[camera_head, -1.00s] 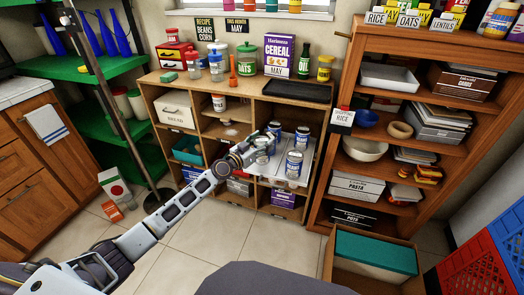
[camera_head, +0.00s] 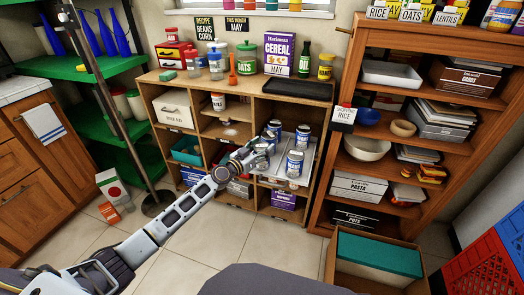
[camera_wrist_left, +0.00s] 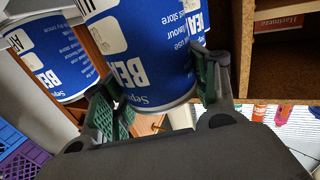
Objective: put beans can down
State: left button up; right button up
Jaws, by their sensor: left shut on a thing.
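My left gripper (camera_head: 257,157) reaches into the right side of the wooden shelf unit. In the left wrist view its green-padded fingers (camera_wrist_left: 158,80) are closed around a blue and white beans can (camera_wrist_left: 150,50). In the head view this can (camera_head: 263,149) is partly hidden by the gripper, and I cannot tell whether its base touches the white board (camera_head: 278,182) below. Similar cans stand close by: one behind (camera_head: 275,127), one at the back right (camera_head: 302,135) and one at the front right (camera_head: 294,163). My right gripper is out of view.
The shelf unit's right side panel (camera_head: 322,145) and middle divider stand close to the cans. A black tray (camera_head: 297,90) lies on the top.

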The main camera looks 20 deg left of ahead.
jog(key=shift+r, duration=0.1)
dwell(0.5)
pick_arm(q)
jog(key=o, duration=1.3)
jog(key=shift+f, duration=0.1)
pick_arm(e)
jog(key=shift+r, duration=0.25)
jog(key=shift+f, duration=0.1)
